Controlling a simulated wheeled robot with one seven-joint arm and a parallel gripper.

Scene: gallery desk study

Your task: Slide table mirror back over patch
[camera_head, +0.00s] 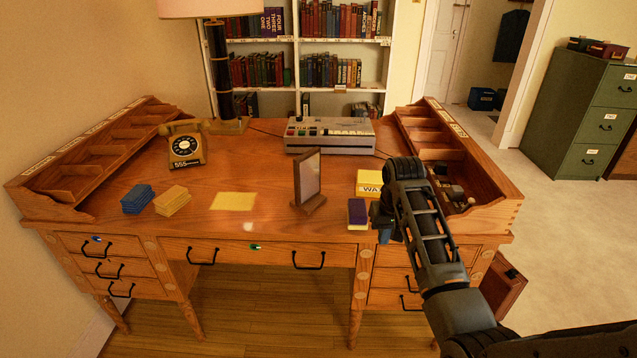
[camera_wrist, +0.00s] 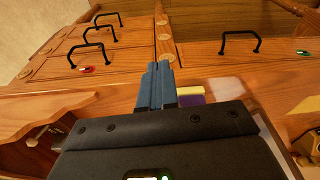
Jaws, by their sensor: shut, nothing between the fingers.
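The table mirror (camera_head: 307,178) stands upright on its wooden base (camera_head: 309,204), right of the desk's middle near the front. A flat yellow patch (camera_head: 234,201) lies on the desktop left of it, uncovered. A pale bright spot (camera_head: 248,226) shows near the front edge; I cannot tell which is the task's patch. My gripper (camera_head: 381,226) is at the desk's front edge, right of the mirror and apart from it. In the wrist view its blue fingers (camera_wrist: 155,85) are shut and empty.
A purple-and-yellow block (camera_head: 357,213) sits between mirror and gripper. A yellow box (camera_head: 369,184) lies behind it. Blue (camera_head: 137,199) and yellow (camera_head: 172,201) stacks, a telephone (camera_head: 185,146) and a grey machine (camera_head: 329,135) stand on the desk. A right-hand organiser (camera_head: 480,222) borders my arm.

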